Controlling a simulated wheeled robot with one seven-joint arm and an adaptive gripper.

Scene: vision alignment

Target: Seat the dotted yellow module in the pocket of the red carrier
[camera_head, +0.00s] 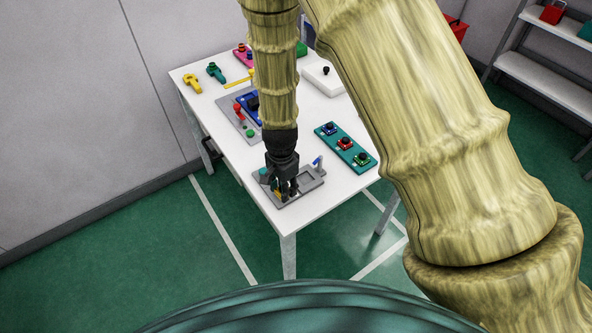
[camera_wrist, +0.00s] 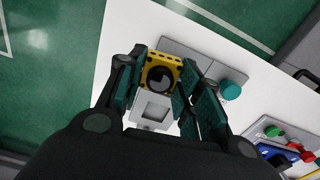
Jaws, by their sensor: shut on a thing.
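In the wrist view my gripper (camera_wrist: 158,84) is shut on the yellow module (camera_wrist: 152,86), a square block with a round black knob on top. Small dark dots show near its edges. In the head view my gripper (camera_head: 286,192) is over the grey fixture (camera_head: 308,181) at the table's near end, and only a sliver of the yellow module (camera_head: 277,195) shows. I cannot tell whether it touches the fixture. The red carrier (camera_head: 345,144) sits on a teal tray (camera_head: 327,135) to the upper right, between a blue and a green one. Its pocket is too small to make out.
The grey fixture has a teal button (camera_wrist: 233,92), a square recess (camera_wrist: 154,112) and a blue lever (camera_head: 318,160). A grey panel (camera_head: 232,117) with a red knob stands farther back. White table (camera_head: 310,108) is bare between the panel and the tray.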

